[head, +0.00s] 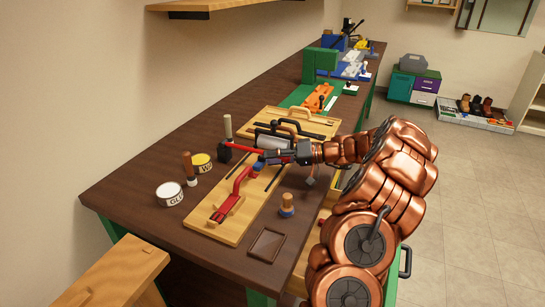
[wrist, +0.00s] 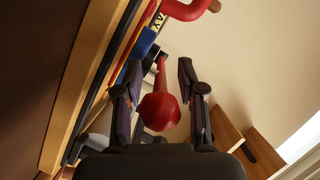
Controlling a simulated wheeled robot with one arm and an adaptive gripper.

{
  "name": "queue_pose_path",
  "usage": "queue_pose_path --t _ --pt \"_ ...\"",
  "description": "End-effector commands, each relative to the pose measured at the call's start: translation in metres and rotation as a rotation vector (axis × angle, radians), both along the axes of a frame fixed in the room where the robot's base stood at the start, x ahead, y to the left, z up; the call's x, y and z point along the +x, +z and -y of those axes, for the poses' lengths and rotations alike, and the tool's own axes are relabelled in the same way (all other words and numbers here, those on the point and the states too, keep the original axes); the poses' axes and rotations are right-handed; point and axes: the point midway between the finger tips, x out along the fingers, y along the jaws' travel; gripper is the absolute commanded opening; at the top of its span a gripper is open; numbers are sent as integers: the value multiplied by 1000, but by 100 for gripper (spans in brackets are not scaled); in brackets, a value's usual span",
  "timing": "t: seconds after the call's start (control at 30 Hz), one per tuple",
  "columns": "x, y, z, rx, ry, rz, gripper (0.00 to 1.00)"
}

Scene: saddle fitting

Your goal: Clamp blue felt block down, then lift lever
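A red toggle clamp (head: 238,185) is mounted on a light wooden board (head: 215,230) on the bench. A red lever (head: 248,150) reaches across to my gripper (head: 284,156). In the wrist view, the red rounded lever end (wrist: 160,111) lies between the spread fingers of my gripper (wrist: 160,75). A gap shows at the right finger; contact at the left is unclear.
A black mallet head (head: 226,153), a yellow tin (head: 201,163), a white glue tin (head: 169,194) and a brush (head: 189,168) stand left of the board. A blue-banded wooden knob (head: 287,205) and a dark tray (head: 267,244) lie near the front edge. Another board (head: 315,122) is behind.

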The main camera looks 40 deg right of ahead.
Motion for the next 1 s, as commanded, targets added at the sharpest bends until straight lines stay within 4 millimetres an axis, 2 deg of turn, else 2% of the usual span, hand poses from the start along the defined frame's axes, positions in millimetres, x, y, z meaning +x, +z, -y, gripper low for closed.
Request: queue_pose_path --t 0.33,0.7,1.0 --pt "2 -1 -2 -1 0 0 38" --pt "2 -1 -2 -1 0 0 0" --pt "2 -1 -2 -1 0 0 0"
